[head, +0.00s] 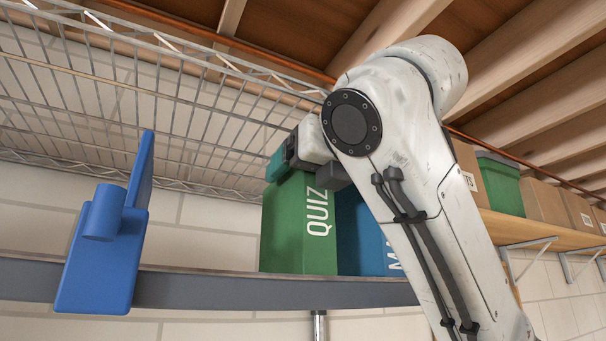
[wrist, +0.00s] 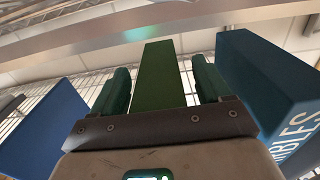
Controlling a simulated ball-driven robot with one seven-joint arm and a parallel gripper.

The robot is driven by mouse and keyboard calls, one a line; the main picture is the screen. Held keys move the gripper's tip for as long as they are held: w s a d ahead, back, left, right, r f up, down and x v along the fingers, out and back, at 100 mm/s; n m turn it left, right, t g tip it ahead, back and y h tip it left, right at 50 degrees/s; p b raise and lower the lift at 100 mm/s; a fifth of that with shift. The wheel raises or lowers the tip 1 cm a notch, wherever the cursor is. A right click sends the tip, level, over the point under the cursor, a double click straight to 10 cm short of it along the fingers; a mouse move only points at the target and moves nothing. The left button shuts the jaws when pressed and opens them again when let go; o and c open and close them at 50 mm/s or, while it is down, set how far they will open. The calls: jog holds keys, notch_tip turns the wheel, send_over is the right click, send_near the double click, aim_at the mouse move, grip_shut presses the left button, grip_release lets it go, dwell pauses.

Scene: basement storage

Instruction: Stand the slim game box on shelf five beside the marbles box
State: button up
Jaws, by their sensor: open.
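The slim green game box marked QUIZ (head: 300,235) stands upright on the grey-edged shelf (head: 210,287). The blue marbles box (head: 362,235) stands just to its right, partly hidden by my arm. My gripper (head: 288,166) is at the top of the green box. In the wrist view the green box (wrist: 160,75) shows between my two open green fingers (wrist: 163,88), with a gap visible on each side. The marbles box (wrist: 270,80) is right of the right finger there, apart from the green box. The box's base is hidden in the wrist view.
A blue bookend-like piece (head: 98,250) is at the left on the shelf edge, with open shelf between it and the green box. A wire rack (head: 150,100) hangs above. Cartons and a green bin (head: 500,185) stand on a wooden shelf at right.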

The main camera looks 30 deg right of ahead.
jog(key=s+b, duration=0.4)
jog(key=s, duration=0.8)
jog(key=shift+b, duration=0.3)
